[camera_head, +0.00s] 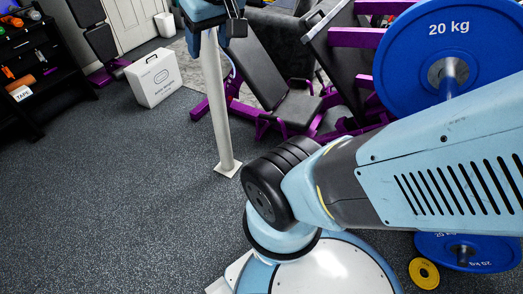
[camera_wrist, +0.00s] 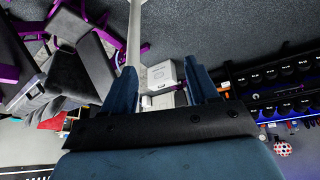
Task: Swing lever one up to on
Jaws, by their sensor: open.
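A pale upright post (camera_head: 216,105) stands on a small square foot in the head view. The post also shows in the wrist view (camera_wrist: 132,45), running down to the left finger. Its end there is hidden behind my gripper, and no lever can be made out.
The wrist view is upside down. A white case (camera_head: 153,78) stands on the floor. A dark shelf (camera_head: 32,60) is at left. A padded bench (camera_head: 291,105) and a blue 20 kg plate (camera_head: 432,55) are at right.

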